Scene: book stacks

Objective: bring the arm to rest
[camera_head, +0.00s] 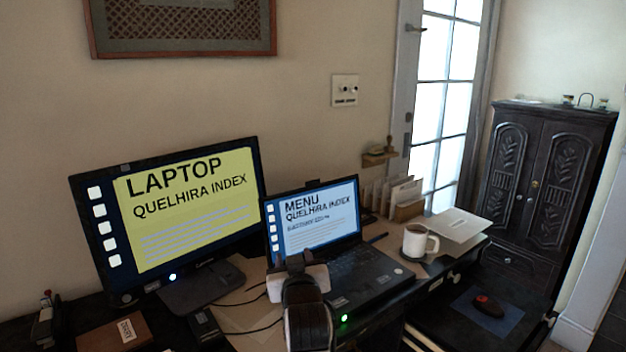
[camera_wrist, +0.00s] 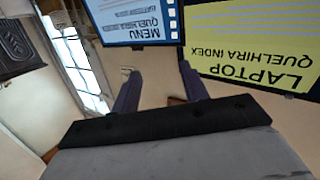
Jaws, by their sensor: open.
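My gripper (camera_wrist: 160,88) shows in the wrist view as two dark fingers standing well apart, with nothing between them. In the head view my arm rises from the bottom edge, and its end (camera_head: 296,268) is in front of the laptop. The fingers are hard to make out there. The open laptop (camera_head: 372,270) stands on the desk with a lit "MENU QUELHIRA INDEX" screen. The wrist view is turned upside down and shows the laptop screen (camera_wrist: 135,18) beyond the fingers.
A large monitor (camera_head: 190,215) stands left of the laptop. A white mug (camera_head: 416,243) and papers (camera_head: 455,228) are to the right. A lower surface holds a mouse (camera_head: 488,306) on a blue pad. A dark cabinet (camera_head: 540,180) stands beyond, beside a glazed door.

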